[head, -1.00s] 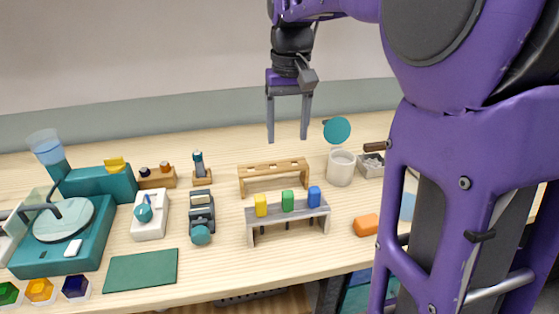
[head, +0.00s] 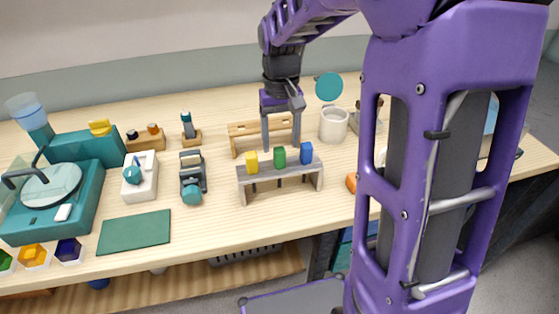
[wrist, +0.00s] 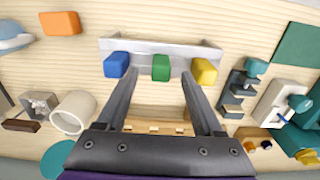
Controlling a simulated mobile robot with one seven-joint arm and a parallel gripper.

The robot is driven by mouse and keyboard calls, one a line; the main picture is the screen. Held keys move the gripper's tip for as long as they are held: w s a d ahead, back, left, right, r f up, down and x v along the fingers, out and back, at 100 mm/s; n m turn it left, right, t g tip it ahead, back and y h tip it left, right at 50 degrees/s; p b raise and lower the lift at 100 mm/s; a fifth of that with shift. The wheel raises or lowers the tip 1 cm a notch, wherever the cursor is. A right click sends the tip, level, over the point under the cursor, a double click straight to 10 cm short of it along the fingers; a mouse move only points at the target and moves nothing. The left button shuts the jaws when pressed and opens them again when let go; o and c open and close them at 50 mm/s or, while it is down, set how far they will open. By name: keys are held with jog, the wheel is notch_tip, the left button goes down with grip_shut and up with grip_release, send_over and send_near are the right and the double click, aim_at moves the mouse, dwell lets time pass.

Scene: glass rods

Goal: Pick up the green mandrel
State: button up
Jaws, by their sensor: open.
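The green mandrel (head: 279,157) is a small green block set on a grey wooden rack (head: 244,193). A yellow mandrel (head: 252,162) stands to its left and a blue one (head: 306,152) to its right. In the wrist view the green mandrel (wrist: 160,67) shows between the blue (wrist: 116,65) and yellow (wrist: 204,71) ones. My gripper (head: 281,148) is open and empty, just behind the rack in the head view. In the wrist view my fingers (wrist: 160,75) spread on either side of the green mandrel's line. I cannot tell the exact height gap.
A wooden rack with holes (head: 242,129) stands close behind the grey one. A white cup (head: 333,125) is to the right. An orange block (wrist: 60,23) lies nearby. Teal devices and a green mat (head: 135,231) are on the left. Table in front of the rack is clear.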

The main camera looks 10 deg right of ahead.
aim_at(280, 149)
jog(key=f, duration=0.4)
jog(key=shift+w+a+f, duration=0.1)
jog(key=shift+w+f, duration=0.05)
jog(key=shift+w, duration=0.05)
grip_shut()
